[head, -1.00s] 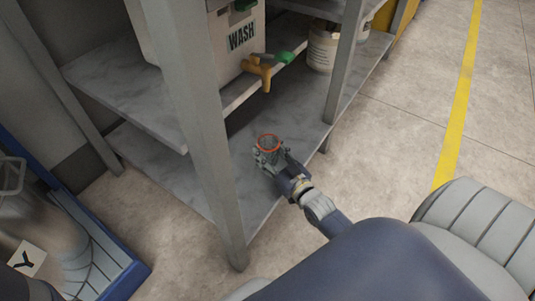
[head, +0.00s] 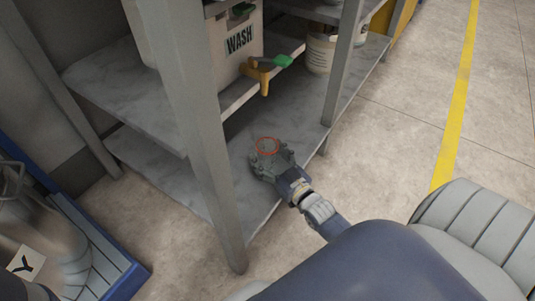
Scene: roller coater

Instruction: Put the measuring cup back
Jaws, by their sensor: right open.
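The measuring cup (head: 267,146) is a small clear cup with a red-orange rim. It stands upright over the lower shelf (head: 185,183) of the grey rack, below and in front of the WASH container. My right gripper (head: 268,160) reaches in from the lower right and is open, with its fingers spread around the near side of the cup. The cup's lower part is hidden by the fingers, so I cannot tell whether they touch it. My left gripper is not in view.
A grey rack post (head: 207,150) stands left of my arm, another post (head: 343,65) to the right. A white bucket (head: 321,50) stands behind. A blue-edged tray (head: 118,262) is at lower left.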

